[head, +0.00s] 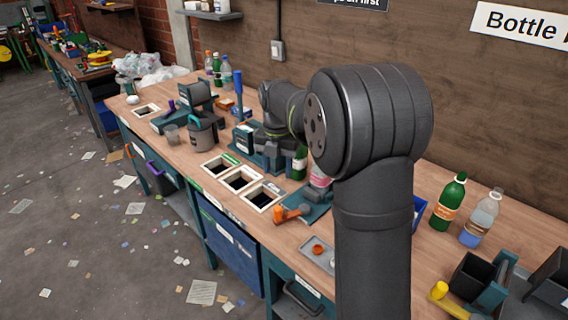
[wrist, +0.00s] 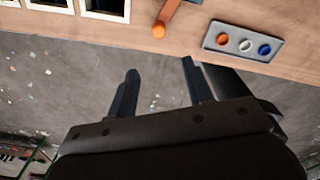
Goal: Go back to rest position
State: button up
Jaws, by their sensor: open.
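In the wrist view, my gripper (wrist: 160,76) is open. Its two dark fingers stand wide apart with nothing between them. Behind them show the bench's front edge and the grey floor. In the head view my own dark arm fills the middle and right foreground, and I cannot make out the fingertips there. The wooden workbench (head: 440,279) runs below and behind the arm. An orange-handled tool (head: 292,214) lies near the bench's front edge; its orange end also shows in the wrist view (wrist: 159,30), beyond the fingertips.
A small grey tray (head: 309,246) holds caps; in the wrist view they are orange, white and blue. Square framed openings (head: 240,179) line the bench front. A green bottle (head: 448,205) and a clear bottle (head: 480,221) stand right of my arm. The floor has scattered papers.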

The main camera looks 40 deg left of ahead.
aim_at(278, 208)
jog(key=shift+f, duration=0.1)
notch_tip(278, 208, down, 17)
jog(key=shift+f, duration=0.15)
dwell(0.7)
jog(key=shift+f, duration=0.15)
jog(key=shift+w+a+m, duration=0.2)
jog(key=shift+a+m, duration=0.25)
jog(key=shift+m, duration=0.15)
jog(key=shift+w+a+m, duration=0.2)
jog(key=shift+a+m, duration=0.2)
jog(key=shift+m, duration=0.2)
dwell(1.2)
jog(key=shift+r, duration=0.2)
dwell(1.1)
